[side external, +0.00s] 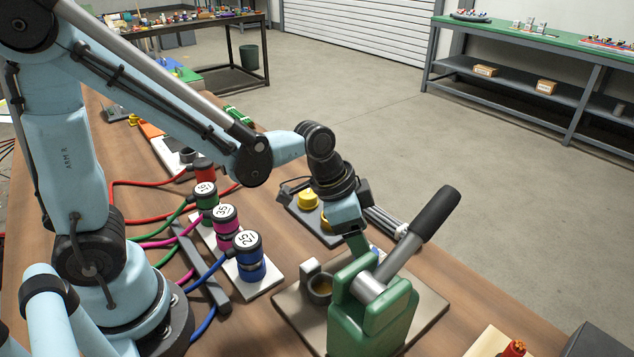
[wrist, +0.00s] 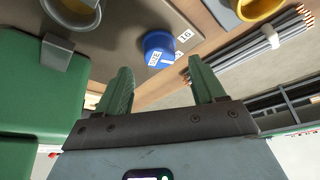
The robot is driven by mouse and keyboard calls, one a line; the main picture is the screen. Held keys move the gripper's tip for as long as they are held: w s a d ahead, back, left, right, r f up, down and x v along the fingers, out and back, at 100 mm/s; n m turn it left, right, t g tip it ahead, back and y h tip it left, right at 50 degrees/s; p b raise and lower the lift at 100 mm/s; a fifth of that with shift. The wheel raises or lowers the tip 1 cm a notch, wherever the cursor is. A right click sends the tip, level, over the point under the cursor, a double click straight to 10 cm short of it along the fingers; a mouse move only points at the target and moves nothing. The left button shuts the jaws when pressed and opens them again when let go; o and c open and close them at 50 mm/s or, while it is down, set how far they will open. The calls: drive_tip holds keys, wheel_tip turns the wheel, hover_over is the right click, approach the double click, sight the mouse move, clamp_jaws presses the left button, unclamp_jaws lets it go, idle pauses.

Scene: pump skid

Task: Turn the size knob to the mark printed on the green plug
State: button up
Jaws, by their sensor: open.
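The blue size knob (wrist: 158,47) is in the wrist view, with a white SIZE label on it. A white tag reading 16 (wrist: 184,35) sits beside it. My gripper (wrist: 160,65) is open; its two green fingers stand apart, with the knob ahead of the gap between them and nothing held. In the side view my gripper (side external: 357,243) points down behind the green lever press, which hides most of the knob. The green plug (side external: 206,195) stands in a row at the left; its cap appears to read 16.
A magenta plug (side external: 226,228) and a blue plug (side external: 249,258) stand beside the green one. The green press (side external: 372,310) with its raised black-handled lever (side external: 434,212) stands close in front of my gripper. A bundle of grey rods (wrist: 265,38) lies near the knob.

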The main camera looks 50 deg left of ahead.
drive_tip(key=shift+x, duration=1.95)
drive_tip(key=shift+c, duration=0.3)
drive_tip(key=c, duration=1)
